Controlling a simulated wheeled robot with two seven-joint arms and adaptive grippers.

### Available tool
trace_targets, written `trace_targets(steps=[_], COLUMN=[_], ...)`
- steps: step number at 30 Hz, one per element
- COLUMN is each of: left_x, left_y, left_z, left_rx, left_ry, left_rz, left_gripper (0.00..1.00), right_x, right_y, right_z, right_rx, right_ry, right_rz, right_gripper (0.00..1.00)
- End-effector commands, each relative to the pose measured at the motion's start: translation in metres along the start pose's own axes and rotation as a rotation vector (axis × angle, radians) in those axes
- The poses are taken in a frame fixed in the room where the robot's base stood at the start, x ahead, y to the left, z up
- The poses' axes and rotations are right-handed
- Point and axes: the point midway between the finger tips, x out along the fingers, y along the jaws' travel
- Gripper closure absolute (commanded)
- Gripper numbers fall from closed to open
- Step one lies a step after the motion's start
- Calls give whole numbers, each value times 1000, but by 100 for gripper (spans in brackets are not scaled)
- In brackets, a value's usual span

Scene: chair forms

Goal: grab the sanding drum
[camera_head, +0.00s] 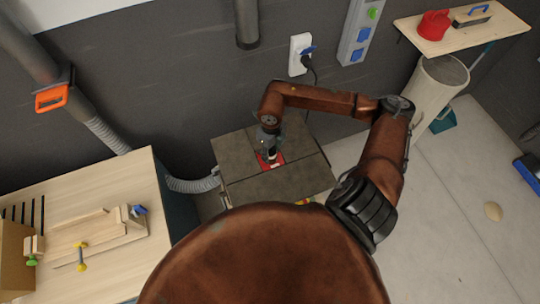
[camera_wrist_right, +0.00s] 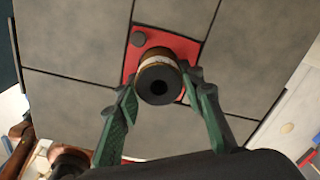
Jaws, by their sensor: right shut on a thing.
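In the head view my right gripper (camera_head: 268,153) points down at the red plate (camera_head: 277,160) on the machine table, and the drum is mostly hidden there. I cannot tell whether the drum touches the plate. My left gripper is not in view.
A wooden workbench (camera_head: 60,195) with a jig and clamps stands at the left. A wall outlet (camera_head: 300,52) with a plug is behind the machine table (camera_head: 290,180). A grey bin (camera_head: 435,85) and a shelf (camera_head: 490,33) with a red object are at the right.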

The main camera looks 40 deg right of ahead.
Motion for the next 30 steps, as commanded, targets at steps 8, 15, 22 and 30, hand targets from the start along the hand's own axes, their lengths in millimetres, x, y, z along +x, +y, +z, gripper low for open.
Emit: trace_targets(steps=[8,15,22,30], left_x=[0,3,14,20], left_y=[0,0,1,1], left_z=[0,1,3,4], left_rx=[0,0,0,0], left_ry=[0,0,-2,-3], left_rz=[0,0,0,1], left_gripper=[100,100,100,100], right_x=[-1,-6,-32,-76], right_y=[0,0,-1,29], right_z=[0,1,2,-24], right_rx=[0,0,-1,-5], right_ry=[-1,-3,-5,-5], right_rz=[0,-1,-3,-2], right_gripper=[93,93,93,93])
